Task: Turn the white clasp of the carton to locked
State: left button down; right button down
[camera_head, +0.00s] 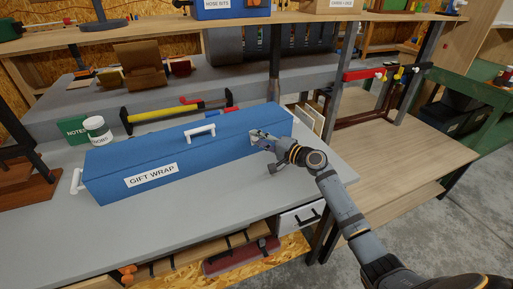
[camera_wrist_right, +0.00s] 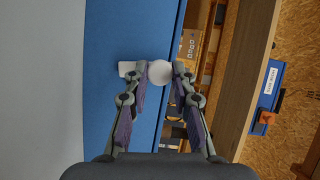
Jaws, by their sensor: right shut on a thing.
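The carton (camera_head: 140,160) is a long blue box labelled GIFT WRAP, lying on the grey bench. A white handle (camera_head: 200,130) stands on its top, and a white fitting (camera_head: 76,182) shows at its left end. My right gripper (camera_head: 262,139) is at the front of the carton near its right end. In the right wrist view its fingers (camera_wrist_right: 159,75) are shut on the round white knob of the clasp (camera_wrist_right: 160,72), beside a small white plate (camera_wrist_right: 126,69) on the blue face. Whether the clasp is locked cannot be told. My left gripper is not in view.
A white jar (camera_head: 97,129) and a green box (camera_head: 73,130) stand behind the carton at the left. A yellow and black tool (camera_head: 165,111) lies behind it. The grey bench (camera_head: 215,210) is clear in front. A wooden table (camera_head: 410,150) stands at the right.

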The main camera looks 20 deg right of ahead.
jog(key=shift+d+f+m+t+b, duration=0.1)
jog(key=shift+d+m+t+b, duration=0.25)
jog(key=shift+m+b, duration=0.5)
jog(key=c, duration=1.1)
grip_release()
jog(key=shift+d, duration=0.1)
jog(key=v, duration=0.7)
jog(key=shift+d, duration=0.15)
jog(key=shift+s, duration=0.15)
jog(key=shift+f, duration=0.1)
